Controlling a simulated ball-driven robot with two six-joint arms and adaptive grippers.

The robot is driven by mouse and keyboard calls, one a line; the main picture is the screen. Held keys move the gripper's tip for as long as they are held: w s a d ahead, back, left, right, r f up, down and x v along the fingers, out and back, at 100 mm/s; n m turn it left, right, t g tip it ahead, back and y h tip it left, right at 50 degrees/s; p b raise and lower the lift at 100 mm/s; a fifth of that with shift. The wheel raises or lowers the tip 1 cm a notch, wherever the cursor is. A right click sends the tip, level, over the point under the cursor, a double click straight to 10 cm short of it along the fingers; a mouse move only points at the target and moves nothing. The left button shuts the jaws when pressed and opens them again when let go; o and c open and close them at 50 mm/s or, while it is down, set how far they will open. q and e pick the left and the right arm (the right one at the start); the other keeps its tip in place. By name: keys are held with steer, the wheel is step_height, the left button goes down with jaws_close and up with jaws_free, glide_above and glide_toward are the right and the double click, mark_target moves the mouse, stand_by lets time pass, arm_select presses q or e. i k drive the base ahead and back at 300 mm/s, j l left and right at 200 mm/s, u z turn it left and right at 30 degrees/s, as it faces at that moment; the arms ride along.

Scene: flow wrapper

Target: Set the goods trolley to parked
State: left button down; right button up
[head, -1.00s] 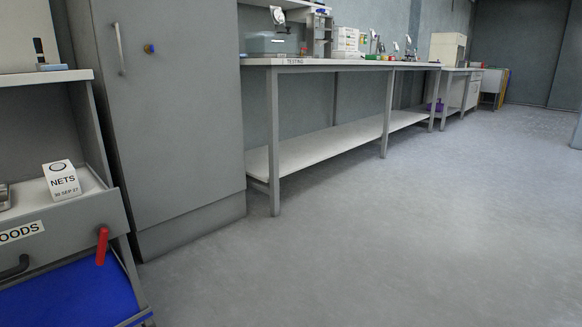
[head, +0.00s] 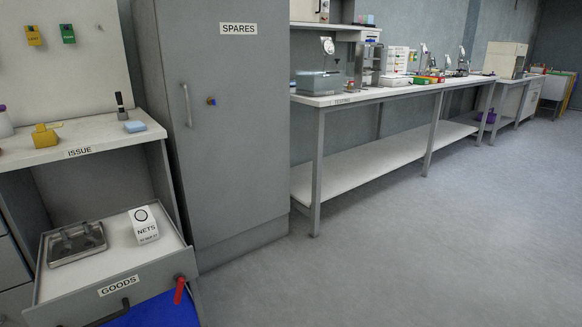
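A grey unit labelled GOODS (head: 76,303) shows at the lower left, with a black handle on its front. A red lever (head: 179,290) hangs at its right front corner, pointing roughly down. A blue surface (head: 160,313) lies below it, cut off by the bottom edge. A white NETS box (head: 144,225) and a metal tray-like item (head: 75,243) sit on its white top. The unit's wheels are not visible, and I cannot tell which setting the lever marks. Neither of my grippers is in view.
A bench labelled ISSUE (head: 110,146) stands behind the unit, with a yellow item (head: 46,136) on it. A grey SPARES cabinet (head: 225,110) stands to the right. Farther right is the TESTING bench (head: 375,96). The floor (head: 430,250) at the right is clear.

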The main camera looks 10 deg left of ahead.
mark_target(127, 284)
steer(key=u, duration=1.55)
